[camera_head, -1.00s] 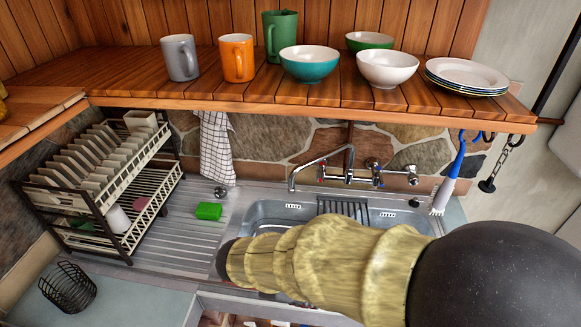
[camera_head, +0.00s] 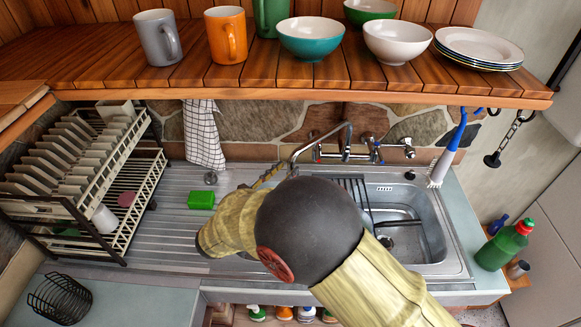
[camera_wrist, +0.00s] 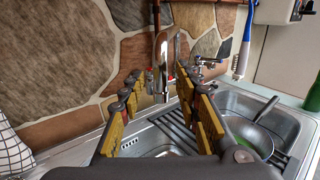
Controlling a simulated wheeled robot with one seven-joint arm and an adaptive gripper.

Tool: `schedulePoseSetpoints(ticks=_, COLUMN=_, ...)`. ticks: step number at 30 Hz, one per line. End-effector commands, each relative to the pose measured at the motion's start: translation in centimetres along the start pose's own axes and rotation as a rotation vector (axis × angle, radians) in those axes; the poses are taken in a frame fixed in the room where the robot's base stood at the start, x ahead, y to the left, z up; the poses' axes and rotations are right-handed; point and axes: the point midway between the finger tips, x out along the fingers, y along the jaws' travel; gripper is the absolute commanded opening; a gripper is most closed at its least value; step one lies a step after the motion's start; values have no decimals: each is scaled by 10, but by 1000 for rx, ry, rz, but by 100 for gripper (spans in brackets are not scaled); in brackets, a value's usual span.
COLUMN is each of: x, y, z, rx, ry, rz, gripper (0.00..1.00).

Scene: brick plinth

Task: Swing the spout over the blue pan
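The chrome spout (camera_head: 322,139) rises from the wall tap and reaches left, its end over the sink's left part. In the wrist view the spout (camera_wrist: 161,65) appears in the gap between my fingers, apparently untouched. My gripper (camera_wrist: 157,85) is open around that gap; in the head view my arm hides most of it. A dark pan (camera_wrist: 250,136) with a greenish inside lies in the right of the sink in the wrist view, its handle pointing up right. No clearly blue pan shows; my arm covers part of the sink in the head view.
A wooden shelf (camera_head: 240,88) with mugs, bowls and plates overhangs the sink. A dish rack (camera_head: 85,185) stands left, a green sponge (camera_head: 201,200) on the drainer. A brush (camera_head: 447,150) hangs right of the tap. A black rack (camera_wrist: 180,135) crosses the sink.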

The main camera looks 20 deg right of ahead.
Motion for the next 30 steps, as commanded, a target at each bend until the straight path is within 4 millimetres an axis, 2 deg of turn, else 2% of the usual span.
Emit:
schedulePoseSetpoints(ticks=3, x=18, y=-1, z=-1, rx=0, ry=1, rz=-3, gripper=33)
schedulePoseSetpoints(ticks=7, x=28, y=-1, z=-1, rx=-1, ry=1, rz=-1, gripper=33)
schedulePoseSetpoints(ticks=17, x=33, y=0, z=-1, rx=0, ry=2, rz=0, gripper=33)
schedulePoseSetpoints(ticks=30, x=33, y=0, z=0, rx=0, ry=2, rz=0, gripper=9)
